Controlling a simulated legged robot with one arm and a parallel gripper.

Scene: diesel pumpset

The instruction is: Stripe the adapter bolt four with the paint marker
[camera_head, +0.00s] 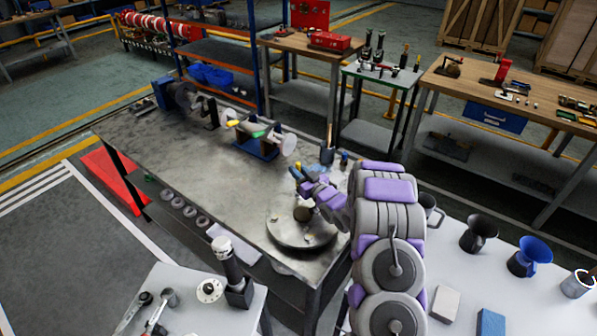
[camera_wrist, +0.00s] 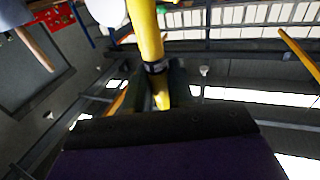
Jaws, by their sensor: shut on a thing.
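In the head view only a small yellow bit shows by the fingertips. The plate lies flat with a brownish round part (camera_head: 302,214) and small lighter spots on it. I cannot tell which spot is adapter bolt four, and my arm hides part of the plate's right side.
A dark cup with tools (camera_head: 327,154) stands on the workbench (camera_head: 200,165) behind my gripper. A shaft assembly on a blue stand (camera_head: 256,148) is farther left. A white table with mugs (camera_head: 529,256) is at right. The bench's middle front is clear.

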